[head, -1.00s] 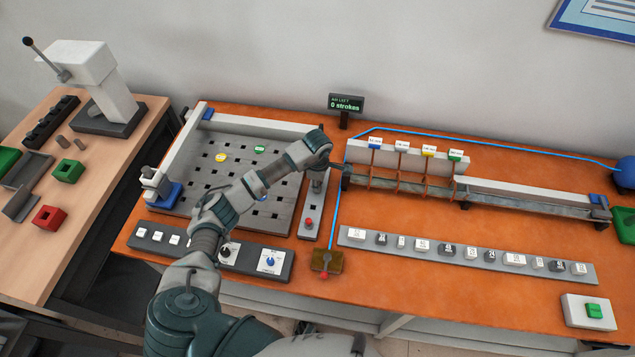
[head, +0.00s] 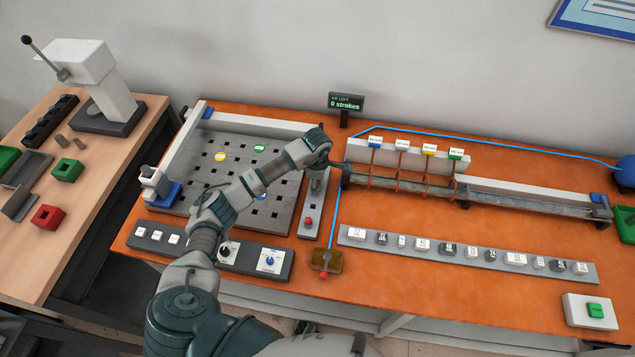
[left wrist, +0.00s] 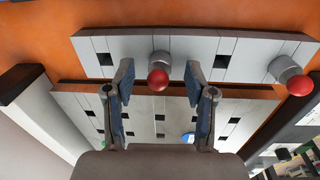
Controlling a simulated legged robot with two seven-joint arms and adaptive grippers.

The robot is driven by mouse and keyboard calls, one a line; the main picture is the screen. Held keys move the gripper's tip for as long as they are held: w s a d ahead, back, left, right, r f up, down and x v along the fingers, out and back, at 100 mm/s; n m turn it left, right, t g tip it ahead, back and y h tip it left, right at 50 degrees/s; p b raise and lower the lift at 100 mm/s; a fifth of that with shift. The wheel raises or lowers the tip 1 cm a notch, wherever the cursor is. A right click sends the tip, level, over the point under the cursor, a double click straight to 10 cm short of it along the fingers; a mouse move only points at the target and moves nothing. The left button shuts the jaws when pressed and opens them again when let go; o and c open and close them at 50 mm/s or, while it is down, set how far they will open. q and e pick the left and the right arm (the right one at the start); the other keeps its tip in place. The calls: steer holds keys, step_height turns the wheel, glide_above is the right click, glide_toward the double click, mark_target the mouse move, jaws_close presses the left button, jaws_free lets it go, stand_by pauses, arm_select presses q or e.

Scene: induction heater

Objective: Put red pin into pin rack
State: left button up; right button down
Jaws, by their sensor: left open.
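A red-topped pin (head: 308,222) stands at a narrow grey strip with square holes (head: 309,234), likely the pin rack, beside the perforated board. In the left wrist view, a red ball on a grey stem (left wrist: 158,79) shows between my finger tips, on a grey strip with square holes (left wrist: 190,50). A second red ball (left wrist: 299,85) shows at the right. My left gripper (head: 338,170) hangs over the far end of the strip. Its two fingers (left wrist: 158,82) are apart with nothing held; I cannot tell their height above the pin. My right gripper is out of view.
The perforated grey board (head: 180,185) carries yellow and green discs. A brown block (head: 327,262) with a red ball stands at the front edge. A long rail with dividers (head: 410,187) lies right of my gripper. Orange table is clear between the rail and the weights strip (head: 470,252).

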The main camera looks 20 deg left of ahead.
arm_select(q)
step_height(320, 180, up, 11)
steer(key=shift+s, duration=0.35)
steer(key=shift+d, duration=0.1)
